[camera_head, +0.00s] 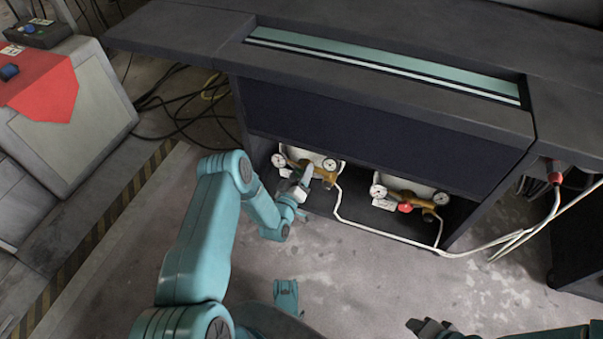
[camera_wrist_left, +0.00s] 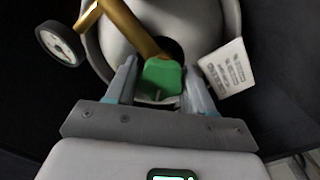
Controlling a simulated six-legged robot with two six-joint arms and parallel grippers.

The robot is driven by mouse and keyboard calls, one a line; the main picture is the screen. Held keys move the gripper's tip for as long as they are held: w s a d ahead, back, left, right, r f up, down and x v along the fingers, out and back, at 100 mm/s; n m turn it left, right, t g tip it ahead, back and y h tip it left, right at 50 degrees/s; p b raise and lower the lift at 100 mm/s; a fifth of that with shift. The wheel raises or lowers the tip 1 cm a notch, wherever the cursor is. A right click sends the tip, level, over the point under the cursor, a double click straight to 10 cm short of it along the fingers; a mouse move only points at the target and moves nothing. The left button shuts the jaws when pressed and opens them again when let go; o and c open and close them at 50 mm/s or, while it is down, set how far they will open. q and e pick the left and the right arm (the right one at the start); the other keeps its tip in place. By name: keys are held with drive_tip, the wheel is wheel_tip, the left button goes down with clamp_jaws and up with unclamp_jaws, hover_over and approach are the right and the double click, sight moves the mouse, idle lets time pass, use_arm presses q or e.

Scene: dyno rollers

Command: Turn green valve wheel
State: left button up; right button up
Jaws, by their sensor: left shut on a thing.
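The green valve wheel (camera_wrist_left: 162,77) sits at the end of a brass fitting (camera_wrist_left: 132,28) on a grey cylinder, between the two fingers of my left gripper (camera_wrist_left: 163,84). My left gripper is shut on the wheel. In the head view my left gripper (camera_head: 301,187) reaches into the left bay of the low cabinet and hides the green wheel. The left brass regulator (camera_head: 318,172) with its gauges shows beside it. My right gripper (camera_head: 428,326) is at the bottom edge, empty and away from the valves; whether it is open cannot be told.
A second regulator with a red valve wheel (camera_head: 405,207) sits in the right bay. A white hose (camera_head: 375,233) runs along the cabinet front. The dark bench top (camera_head: 380,93) overhangs both bays. A paper tag (camera_wrist_left: 226,67) hangs beside the left gripper. The floor in front is clear.

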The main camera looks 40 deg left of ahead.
use_arm(q)
drive_tip(key=n, duration=0.5)
drive_tip(key=shift+a, duration=0.3)
drive_tip(key=shift+n, duration=0.4)
drive_tip(key=o, duration=1)
drive_tip(key=shift+d, duration=0.1)
drive_tip(key=shift+s+d+f, duration=0.1)
